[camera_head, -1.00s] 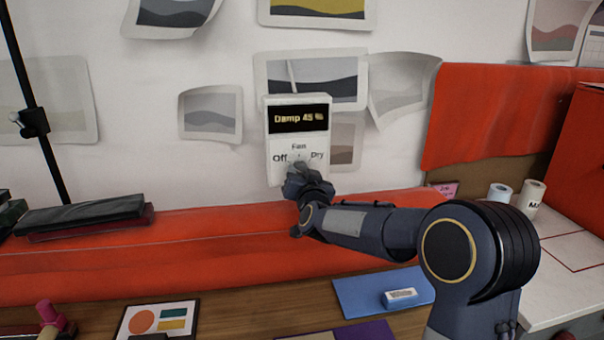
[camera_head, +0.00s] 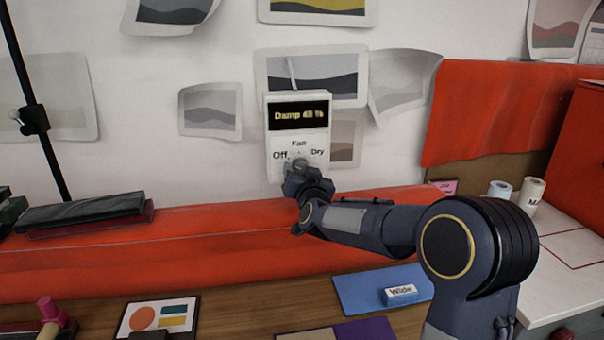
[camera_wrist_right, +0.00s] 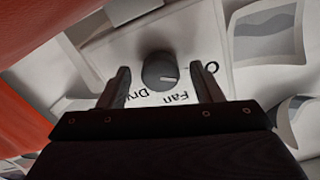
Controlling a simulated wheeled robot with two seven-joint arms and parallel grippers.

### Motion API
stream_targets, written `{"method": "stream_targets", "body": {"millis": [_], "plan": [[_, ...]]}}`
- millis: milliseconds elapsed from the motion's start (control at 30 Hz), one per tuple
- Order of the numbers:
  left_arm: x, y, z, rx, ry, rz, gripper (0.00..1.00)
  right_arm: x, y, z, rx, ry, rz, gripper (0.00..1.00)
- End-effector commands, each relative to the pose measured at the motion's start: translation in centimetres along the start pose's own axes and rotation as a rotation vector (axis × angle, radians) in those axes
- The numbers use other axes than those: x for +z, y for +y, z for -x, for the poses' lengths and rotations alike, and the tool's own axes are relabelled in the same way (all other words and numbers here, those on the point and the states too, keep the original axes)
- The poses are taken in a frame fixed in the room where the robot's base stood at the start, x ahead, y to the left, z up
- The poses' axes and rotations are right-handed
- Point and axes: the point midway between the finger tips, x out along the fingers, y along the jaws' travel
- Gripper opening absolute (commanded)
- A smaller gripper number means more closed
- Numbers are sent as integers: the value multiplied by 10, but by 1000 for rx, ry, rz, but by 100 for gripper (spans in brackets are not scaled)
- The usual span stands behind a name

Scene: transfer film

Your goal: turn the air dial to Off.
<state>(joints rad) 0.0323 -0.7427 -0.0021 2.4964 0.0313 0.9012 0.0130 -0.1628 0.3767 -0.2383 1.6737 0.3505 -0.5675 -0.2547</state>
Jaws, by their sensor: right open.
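The white control box (camera_head: 273,150) hangs on the wall, with a dark screen (camera_head: 299,115) reading "Damp" and an unclear number. Below it are the labels Off, Fan and Dry. My right gripper (camera_head: 300,164) is in front of the box's lower part and hides most of the dial in the head view. In the right wrist view the round grey dial (camera_wrist_right: 159,68) sits between the two open fingers of the gripper (camera_wrist_right: 161,72), with a gap on each side. Its light mark points right, between Fan and the O of Off. My left gripper is not in view.
A red cloth-covered ledge (camera_head: 200,240) runs below the box. Paper prints (camera_head: 209,110) hang around it. A blue folder (camera_head: 360,290) with a small "Wide" block (camera_head: 400,293) lies on the wooden desk. Paper rolls (camera_head: 532,192) stand at right.

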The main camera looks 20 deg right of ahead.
Motion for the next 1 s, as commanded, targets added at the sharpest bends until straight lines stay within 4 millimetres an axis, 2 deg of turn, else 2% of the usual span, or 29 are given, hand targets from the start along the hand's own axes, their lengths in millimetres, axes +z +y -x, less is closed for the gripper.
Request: {"method": "stream_targets", "body": {"millis": [167, 400, 533, 700, 1000], "plan": [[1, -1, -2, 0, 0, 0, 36, 0, 0, 12, -1, 2, -2, 59], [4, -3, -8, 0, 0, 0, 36, 1, 0, 54, -2, 0, -2, 59], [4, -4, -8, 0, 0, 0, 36, 0, 0, 70, -1, 0, -2, 59], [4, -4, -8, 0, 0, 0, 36, 0, 0, 78, -1, -1, 0, 59], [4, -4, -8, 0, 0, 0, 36, 0, 0, 78, 0, -1, 0, 59]]}}
